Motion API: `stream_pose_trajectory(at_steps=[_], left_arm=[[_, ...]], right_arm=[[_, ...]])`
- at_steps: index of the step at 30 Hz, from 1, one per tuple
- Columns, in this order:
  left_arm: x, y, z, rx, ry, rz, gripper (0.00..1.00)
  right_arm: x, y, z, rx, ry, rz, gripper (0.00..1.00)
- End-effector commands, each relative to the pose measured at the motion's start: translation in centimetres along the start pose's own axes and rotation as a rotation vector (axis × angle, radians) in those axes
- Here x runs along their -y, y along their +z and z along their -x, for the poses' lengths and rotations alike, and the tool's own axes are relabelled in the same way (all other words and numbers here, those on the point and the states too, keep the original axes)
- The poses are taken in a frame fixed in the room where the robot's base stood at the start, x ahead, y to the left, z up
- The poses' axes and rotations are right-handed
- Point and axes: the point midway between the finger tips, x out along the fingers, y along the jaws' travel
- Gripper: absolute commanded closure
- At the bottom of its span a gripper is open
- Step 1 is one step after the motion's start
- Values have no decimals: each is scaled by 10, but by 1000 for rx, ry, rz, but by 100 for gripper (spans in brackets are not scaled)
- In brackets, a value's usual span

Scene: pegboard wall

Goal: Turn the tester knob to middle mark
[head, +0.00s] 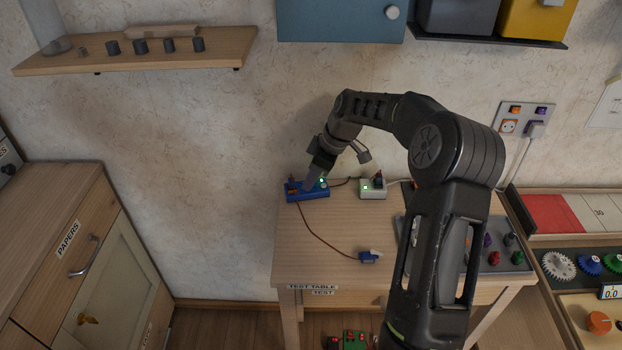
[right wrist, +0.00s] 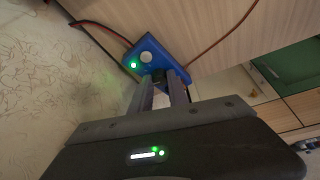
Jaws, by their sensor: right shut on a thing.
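The blue tester (head: 320,194) lies at the back left of the test table, with a small green light lit on it. It also shows in the right wrist view (right wrist: 153,42), with the green light and a pale round spot on its face. My right gripper (head: 312,181) is at the tester, its fingers (right wrist: 163,78) reaching onto the tester's face. It is shut on what appears to be the knob, which the fingers hide. The knob's pointer and the middle mark cannot be made out. My left gripper is not in view.
A white box (head: 372,194) with a green light stands right of the tester, joined by a cable. A thin red-brown wire runs to a blue plug (head: 370,257) on the table (head: 325,255). A grey tray (head: 515,262) with coloured pieces lies at the right, partly behind my right arm.

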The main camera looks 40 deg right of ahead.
Motion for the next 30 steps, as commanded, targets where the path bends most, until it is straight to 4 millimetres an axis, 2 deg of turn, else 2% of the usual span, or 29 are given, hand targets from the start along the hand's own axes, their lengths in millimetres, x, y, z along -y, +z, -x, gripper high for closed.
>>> stream_pose_trajectory(at_steps=[12, 29, 30], left_arm=[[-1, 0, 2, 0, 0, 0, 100], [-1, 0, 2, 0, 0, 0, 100], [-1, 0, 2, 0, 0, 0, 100]], right_arm=[[-3, 0, 0, -5, -99, 240, 100], [-3, 0, 0, -5, -116, 282, 100], [-3, 0, 0, -5, -116, 281, 78]])
